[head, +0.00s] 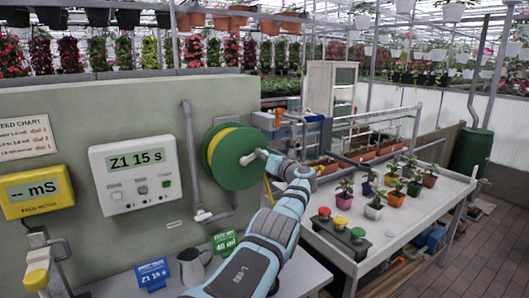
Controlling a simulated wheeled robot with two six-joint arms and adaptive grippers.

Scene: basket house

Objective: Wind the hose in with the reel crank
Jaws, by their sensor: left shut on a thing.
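The hose reel (228,172) is a green drum with a yellow band at its left side, mounted on the grey-green wall panel. A light grey crank (247,159) sticks out from the front of its disc. My left gripper (263,155) is at the crank's outer end and shut on its handle, which the fingers mostly hide. A strip of yellow hose (268,191) shows below the reel, partly behind my left arm. My right gripper is not in view.
A white timer box (135,175) reads "Z1 15 s". A yellow meter (37,191) hangs left of it. A metal jug (190,268) and small signs stand on the ledge below. Right, a white table (420,222) holds several potted plants and a button box (340,234).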

